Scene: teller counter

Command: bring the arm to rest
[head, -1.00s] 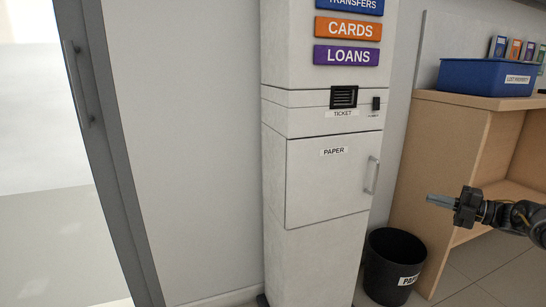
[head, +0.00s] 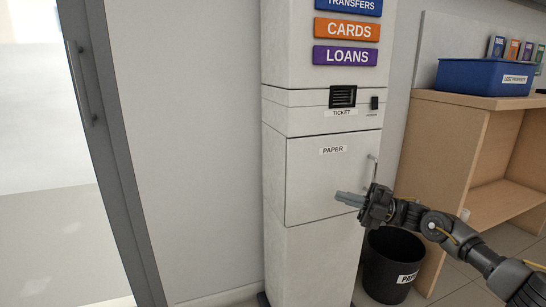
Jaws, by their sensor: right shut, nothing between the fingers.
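My right gripper (head: 349,199) is shut and empty. Its arm comes in from the lower right. In the picture the gripper overlaps the lower right part of the paper door (head: 315,180) of the white ticket kiosk (head: 310,250). I cannot tell whether it touches the door. The door looks closed. Its upright metal handle (head: 374,168) shows at the top, and its lower part is hidden behind the gripper. My left gripper is not in view.
A black paper bin (head: 388,270) stands on the floor right of the kiosk, below my right arm. A wooden counter (head: 450,150) with a blue lost property tray (head: 483,77) stands at the right. A glass door (head: 45,180) is at the left.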

